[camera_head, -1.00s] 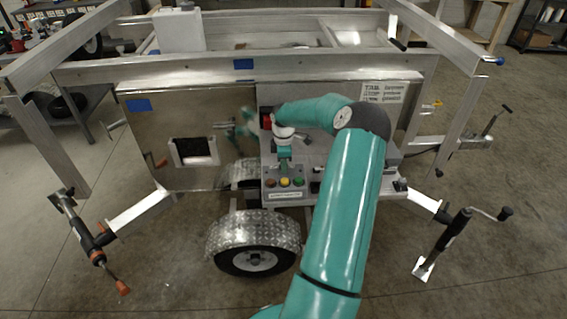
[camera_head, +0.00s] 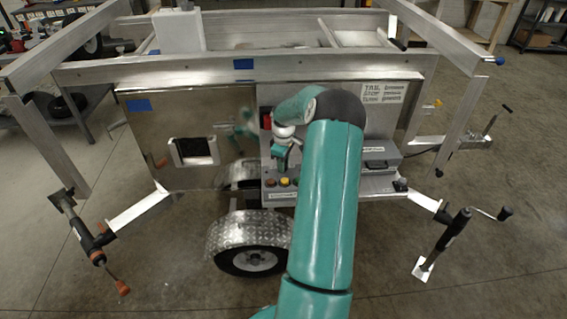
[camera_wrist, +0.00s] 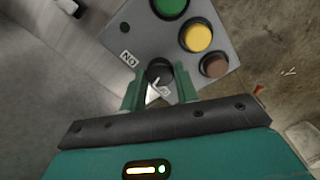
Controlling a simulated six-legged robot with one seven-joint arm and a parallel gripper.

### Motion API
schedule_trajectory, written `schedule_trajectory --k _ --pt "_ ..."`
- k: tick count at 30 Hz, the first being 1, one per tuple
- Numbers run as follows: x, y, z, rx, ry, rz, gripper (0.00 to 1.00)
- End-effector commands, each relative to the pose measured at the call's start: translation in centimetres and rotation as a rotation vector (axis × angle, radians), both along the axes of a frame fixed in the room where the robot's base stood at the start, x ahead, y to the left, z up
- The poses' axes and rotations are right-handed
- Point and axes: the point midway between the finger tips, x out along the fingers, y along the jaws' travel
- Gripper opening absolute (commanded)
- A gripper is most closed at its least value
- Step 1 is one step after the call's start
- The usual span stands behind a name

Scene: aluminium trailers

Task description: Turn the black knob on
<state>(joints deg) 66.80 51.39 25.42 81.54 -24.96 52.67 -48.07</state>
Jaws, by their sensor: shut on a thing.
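The black knob (camera_wrist: 159,70) sits on a grey control panel (camera_wrist: 120,35) in the wrist view, with a white mark near it. The two green fingers of my gripper (camera_wrist: 158,84) are on either side of the knob, and my gripper is shut on it. A label reading like "NO" lies left of the knob; a second label is partly hidden between the fingers. In the head view my gripper (camera_head: 281,160) is at the panel on the trailer, and the knob is hidden.
Green (camera_wrist: 170,4), yellow (camera_wrist: 198,37) and brown (camera_wrist: 214,65) buttons sit close to the knob on the panel. A metal box (camera_head: 375,160) is right of my arm. The trailer wheel (camera_head: 250,258) is below, and frame rails (camera_head: 300,65) are above.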

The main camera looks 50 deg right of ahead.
Motion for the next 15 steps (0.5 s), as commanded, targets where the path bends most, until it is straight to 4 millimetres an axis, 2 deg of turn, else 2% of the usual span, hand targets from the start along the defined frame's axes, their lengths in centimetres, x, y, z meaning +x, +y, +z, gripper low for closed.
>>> schedule_trajectory --k 15 --pt "0.07 -0.03 0.10 -0.003 -0.001 -0.489 0.07"
